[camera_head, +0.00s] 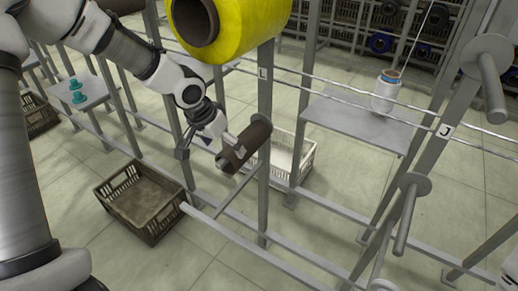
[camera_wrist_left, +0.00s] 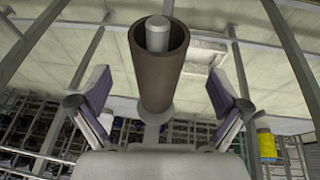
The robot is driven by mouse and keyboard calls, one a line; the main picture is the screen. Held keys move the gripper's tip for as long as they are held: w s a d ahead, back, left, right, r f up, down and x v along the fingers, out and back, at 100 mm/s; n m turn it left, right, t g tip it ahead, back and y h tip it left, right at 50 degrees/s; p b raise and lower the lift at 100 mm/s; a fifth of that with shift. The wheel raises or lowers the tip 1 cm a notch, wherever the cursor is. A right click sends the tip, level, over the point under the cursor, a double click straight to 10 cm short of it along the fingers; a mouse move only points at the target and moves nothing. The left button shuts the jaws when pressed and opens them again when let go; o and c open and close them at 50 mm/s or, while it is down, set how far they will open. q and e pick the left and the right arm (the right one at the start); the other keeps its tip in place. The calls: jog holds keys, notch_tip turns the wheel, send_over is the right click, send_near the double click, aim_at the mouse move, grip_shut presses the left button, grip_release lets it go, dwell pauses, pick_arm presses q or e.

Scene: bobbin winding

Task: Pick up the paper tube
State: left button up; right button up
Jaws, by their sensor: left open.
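The brown paper tube (camera_head: 243,147) sits on a horizontal peg of the grey rack in the head view. In the left wrist view the same tube (camera_wrist_left: 160,78) points its open end toward the top of the picture, and the pale peg (camera_wrist_left: 157,32) shows inside it. My left gripper (camera_head: 206,144) is open at the tube. In the left wrist view my left gripper (camera_wrist_left: 156,92) has one finger on each side of the tube, with a gap on both sides. My right gripper is not in view.
A yellow spool (camera_head: 245,28) is mounted above the tube. A brown crate (camera_head: 170,232) stands on the floor at left, and a white crate (camera_head: 302,163) behind the rack. Empty pegs (camera_head: 405,222) stick out at right. A white bobbin (camera_head: 384,94) stands on a grey shelf (camera_head: 345,122).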

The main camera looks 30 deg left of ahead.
pick_arm(q)
jog(key=shift+d+r+t, duration=0.1)
jog(key=shift+r+t, duration=0.2)
jog(key=shift+r, duration=0.4)
jog(key=shift+d, duration=0.15)
jog(key=x, duration=0.7)
jog(key=shift+w+f, duration=0.15)
jog(key=shift+w, duration=0.25)
jog(key=shift+s, duration=0.1)
jog(key=c, duration=1.3)
